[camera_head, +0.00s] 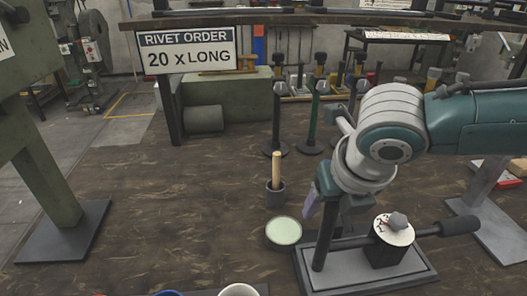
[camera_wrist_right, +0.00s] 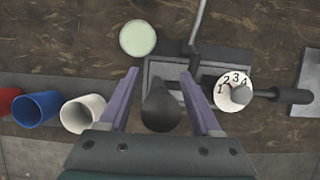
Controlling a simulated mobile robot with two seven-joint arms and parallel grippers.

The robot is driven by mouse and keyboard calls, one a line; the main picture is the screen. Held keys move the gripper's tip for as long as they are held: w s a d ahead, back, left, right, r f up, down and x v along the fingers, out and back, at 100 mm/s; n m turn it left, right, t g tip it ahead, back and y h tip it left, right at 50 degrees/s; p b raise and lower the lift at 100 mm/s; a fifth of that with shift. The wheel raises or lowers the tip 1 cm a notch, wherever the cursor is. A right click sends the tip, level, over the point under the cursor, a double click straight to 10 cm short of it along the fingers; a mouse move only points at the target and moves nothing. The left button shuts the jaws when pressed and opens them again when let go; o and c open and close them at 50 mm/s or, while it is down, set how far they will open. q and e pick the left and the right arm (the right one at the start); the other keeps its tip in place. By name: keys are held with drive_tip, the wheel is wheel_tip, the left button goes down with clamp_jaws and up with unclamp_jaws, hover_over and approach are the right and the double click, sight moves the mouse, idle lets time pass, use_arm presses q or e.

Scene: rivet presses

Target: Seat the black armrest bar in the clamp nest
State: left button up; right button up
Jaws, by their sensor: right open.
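My right gripper (camera_head: 325,206) points down over a grey base plate (camera_head: 375,279). In the right wrist view its two purple fingers (camera_wrist_right: 160,76) are spread apart, with a dark round-ended upright (camera_wrist_right: 160,108) between them. A gap shows on each side of the upright. The upright appears as a dark post (camera_head: 323,240) on the plate in the head view. Beside it stands a black block with a white numbered dial (camera_head: 393,229) and a black handle (camera_head: 450,227). Long black bars (camera_head: 215,11) lie on the raised shelf at the back. I cannot tell which thing is the armrest bar or clamp nest. My left gripper is out of view.
A pale green disc (camera_head: 284,232) and a small pot with a wooden handle (camera_head: 275,187) stand left of the plate. White (camera_wrist_right: 82,113), blue (camera_wrist_right: 37,108) and red cups line the near edge. A green press column (camera_head: 50,185) stands left. The left-middle of the table is clear.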

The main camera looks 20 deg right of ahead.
drive_tip(key=d+p+v, duration=0.1)
drive_tip(key=v, duration=0.9)
drive_tip(key=shift+a+p, duration=0.4)
drive_tip(key=shift+a, duration=0.05)
drive_tip(key=shift+s+a, duration=0.1)
